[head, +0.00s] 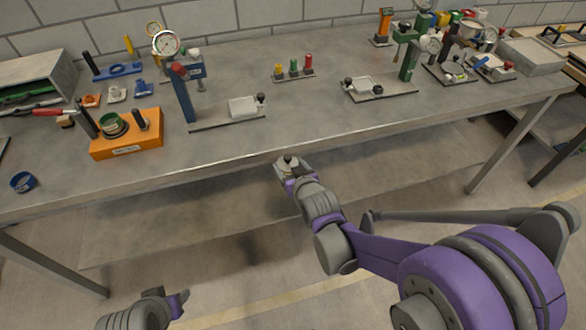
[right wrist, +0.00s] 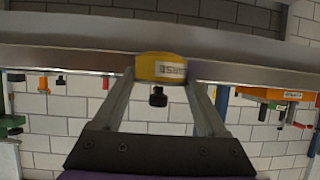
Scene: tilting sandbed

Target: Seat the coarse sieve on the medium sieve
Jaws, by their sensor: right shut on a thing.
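My right gripper (head: 287,172) is just in front of the table's front edge. In the right wrist view its two fingers (right wrist: 170,85) are shut on a yellow sieve (right wrist: 155,67) with a black knob and a partly readable label ending in "RSE". In the head view the held sieve (head: 288,161) is small and its colour is unclear. A green ring (head: 112,124), which looks like the medium sieve, sits on an orange stand (head: 126,145) between two dark posts, well left of the held sieve. My left gripper (head: 178,300) is low at the bottom left, apart from everything.
A blue ring (head: 23,182) lies on the grey table (head: 290,105) at the left front. A blue-post fixture (head: 183,95) with a base plate stands right of the orange stand. More fixtures crowd the back right. The table's front strip is mostly clear.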

